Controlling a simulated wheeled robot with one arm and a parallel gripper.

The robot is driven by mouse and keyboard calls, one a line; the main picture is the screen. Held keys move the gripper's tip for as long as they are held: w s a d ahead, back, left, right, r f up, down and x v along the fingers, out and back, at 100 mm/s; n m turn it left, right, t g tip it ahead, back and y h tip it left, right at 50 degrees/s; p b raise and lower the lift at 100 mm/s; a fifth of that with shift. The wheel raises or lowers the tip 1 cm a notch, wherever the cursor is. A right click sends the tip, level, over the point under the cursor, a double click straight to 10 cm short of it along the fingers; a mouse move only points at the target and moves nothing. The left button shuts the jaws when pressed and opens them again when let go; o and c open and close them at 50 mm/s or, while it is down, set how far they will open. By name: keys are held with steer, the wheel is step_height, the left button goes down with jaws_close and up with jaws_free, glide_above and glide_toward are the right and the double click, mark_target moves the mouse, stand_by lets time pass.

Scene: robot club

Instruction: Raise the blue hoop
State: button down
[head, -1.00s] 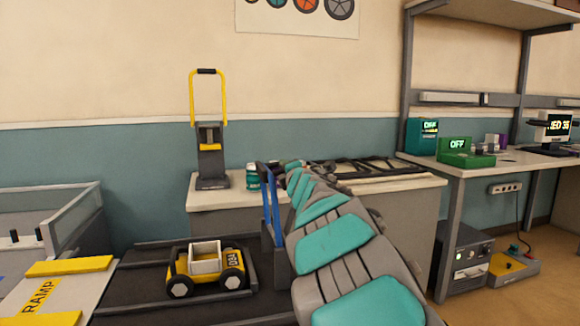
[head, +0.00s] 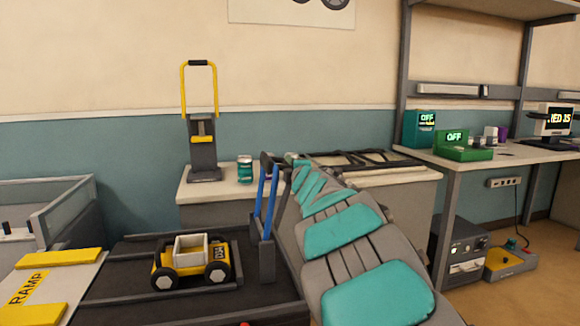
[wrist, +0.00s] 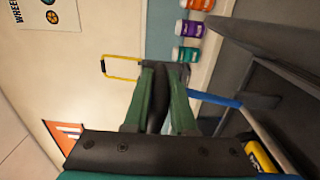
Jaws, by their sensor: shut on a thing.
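The blue hoop (head: 272,195) has two upright blue bars rising from a dark grey stand (head: 267,258) in the head view. In the wrist view one blue bar (wrist: 217,98) runs from beside my fingers toward a dark end. My gripper (wrist: 163,80) is at the top of the hoop, with its two green fingers shut around the hoop's dark grip (wrist: 158,98). In the head view my arm covers the right side of the stand, and the gripper itself shows only partly.
A small yellow cart (head: 190,262) sits on the dark deck left of the hoop. A yellow hoop stand (head: 204,150) and a teal can (head: 245,169) are on the bench behind. A ramp (head: 50,285) lies at left, and a desk with devices is at right.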

steer(key=c, duration=0.8)
jaws_free()
steer(key=shift+d+f, duration=0.15)
steer(key=shift+o, duration=0.2)
steer(key=v, duration=0.7)
steer(key=shift+s+b, duration=0.35)
steer(key=shift+b, duration=0.1)
steer(key=shift+d, duration=0.1)
